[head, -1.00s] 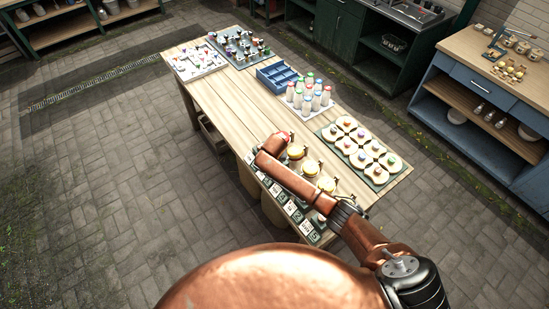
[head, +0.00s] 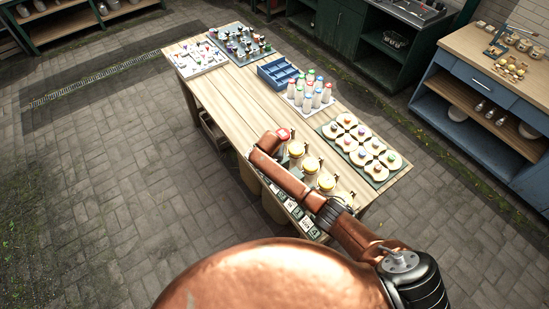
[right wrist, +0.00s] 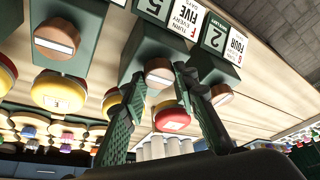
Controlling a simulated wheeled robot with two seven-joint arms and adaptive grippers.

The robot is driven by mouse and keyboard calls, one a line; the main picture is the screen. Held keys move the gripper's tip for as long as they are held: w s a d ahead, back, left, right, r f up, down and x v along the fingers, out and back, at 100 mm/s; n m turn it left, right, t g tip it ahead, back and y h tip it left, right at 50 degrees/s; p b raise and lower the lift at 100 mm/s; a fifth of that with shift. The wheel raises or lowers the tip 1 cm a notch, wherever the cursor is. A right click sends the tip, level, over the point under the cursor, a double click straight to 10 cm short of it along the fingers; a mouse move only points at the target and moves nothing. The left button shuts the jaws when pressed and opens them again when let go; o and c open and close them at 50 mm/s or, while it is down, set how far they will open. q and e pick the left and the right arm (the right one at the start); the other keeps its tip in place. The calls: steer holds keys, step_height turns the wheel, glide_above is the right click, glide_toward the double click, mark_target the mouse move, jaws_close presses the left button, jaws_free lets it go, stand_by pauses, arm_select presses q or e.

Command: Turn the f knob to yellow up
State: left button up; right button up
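In the right wrist view, a round wooden knob (right wrist: 158,73) with a white mark sits on a dark green box (right wrist: 150,42). The box carries a card (right wrist: 185,17) reading F, TURN, FIVE. My right gripper (right wrist: 160,72) is open, with one finger on each side of this knob; I cannot tell if they touch it. My left gripper is in neither view.
Neighbouring knobs stand close: one at left (right wrist: 56,38), one partly behind the right finger (right wrist: 221,95). Further along the table are a board of toast-like pieces (head: 387,177), bottles (head: 308,95), a blue crate (head: 268,80) and a white board (head: 205,66). The table's middle is clear.

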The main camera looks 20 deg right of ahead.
steer(key=o, duration=0.4)
steer(key=v, duration=1.2)
stand_by(0.3)
